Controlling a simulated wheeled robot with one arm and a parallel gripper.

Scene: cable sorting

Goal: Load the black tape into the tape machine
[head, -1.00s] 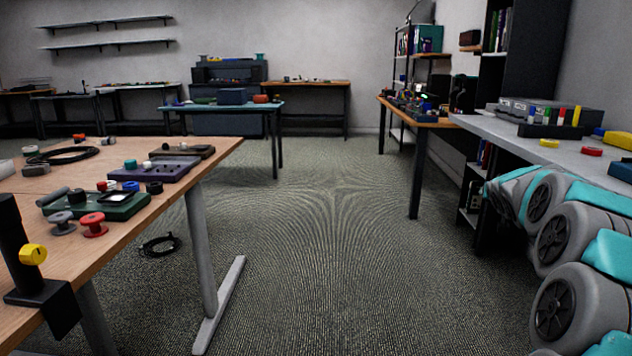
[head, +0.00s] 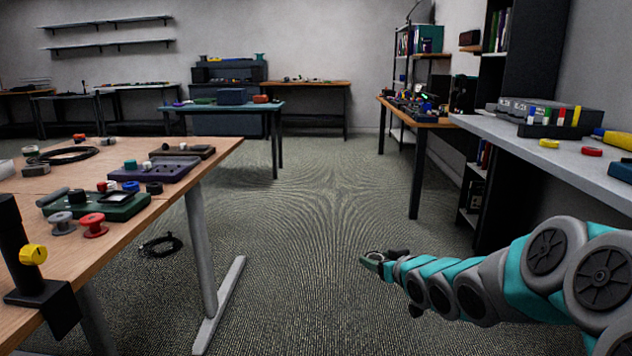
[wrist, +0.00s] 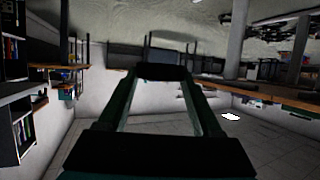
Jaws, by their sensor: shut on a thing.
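My gripper (head: 371,261) is at the end of my teal and grey arm, out over the open floor between the left table and the right counter. In the wrist view its two fingers (wrist: 162,82) are shut on a dark piece, which looks like the black tape (wrist: 163,72), spanning between the fingertips. In the head view the tape is too small to make out. No device is clearly marked as the tape machine. A green device (head: 124,208) with a light window and small rolls sits on the left table, with a purple device (head: 172,175) behind it.
A black post with a yellow knob (head: 33,255) stands at the left table's (head: 150,246) near edge. Grey and red spools (head: 94,224) lie beside the green device. The right counter (head: 555,165) holds yellow and red discs (head: 592,152). Carpeted floor (head: 310,220) between them is clear.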

